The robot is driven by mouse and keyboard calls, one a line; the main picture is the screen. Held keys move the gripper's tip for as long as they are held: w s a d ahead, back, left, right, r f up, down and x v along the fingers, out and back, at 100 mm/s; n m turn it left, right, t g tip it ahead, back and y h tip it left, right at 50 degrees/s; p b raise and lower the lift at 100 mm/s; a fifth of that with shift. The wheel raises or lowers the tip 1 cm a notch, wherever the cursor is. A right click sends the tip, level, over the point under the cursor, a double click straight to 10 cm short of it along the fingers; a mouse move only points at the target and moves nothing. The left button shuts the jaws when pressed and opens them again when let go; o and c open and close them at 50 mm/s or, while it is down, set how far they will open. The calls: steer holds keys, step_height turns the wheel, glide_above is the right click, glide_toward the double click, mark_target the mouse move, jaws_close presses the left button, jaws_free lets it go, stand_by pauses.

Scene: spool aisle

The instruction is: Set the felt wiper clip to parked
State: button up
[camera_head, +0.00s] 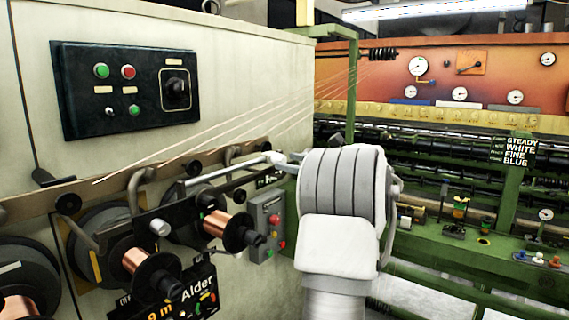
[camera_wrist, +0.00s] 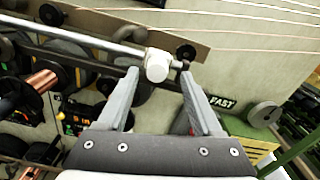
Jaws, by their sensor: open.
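A short white cylindrical piece (camera_wrist: 157,65), which looks like the felt wiper clip, sits at the end of a metal rod (camera_wrist: 90,38). In the head view the rod (camera_head: 222,173) runs along the spool frame, and its white end (camera_head: 274,157) is beside my gripper (camera_head: 284,160). In the wrist view my gripper (camera_wrist: 160,74) is open, with one finger on each side of the white piece and visible gaps. I cannot tell whether the fingers reach around it or stay short of it. I see no parked mark; the clip's setting is unclear.
Copper spools (camera_head: 215,223) hang below the rod. A grey button box (camera_head: 268,222) is just left of my arm. A "FAST" label (camera_wrist: 222,103) is right of the fingers. Thin wires (camera_head: 240,115) slant above. A green machine (camera_head: 450,225) stands at right.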

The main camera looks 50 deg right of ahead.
steer(key=s+d+b, duration=0.1)
steer(key=s+b, duration=0.1)
steer(key=s, duration=1.2)
steer(key=shift+s, duration=0.35)
steer(key=shift+w, duration=0.1)
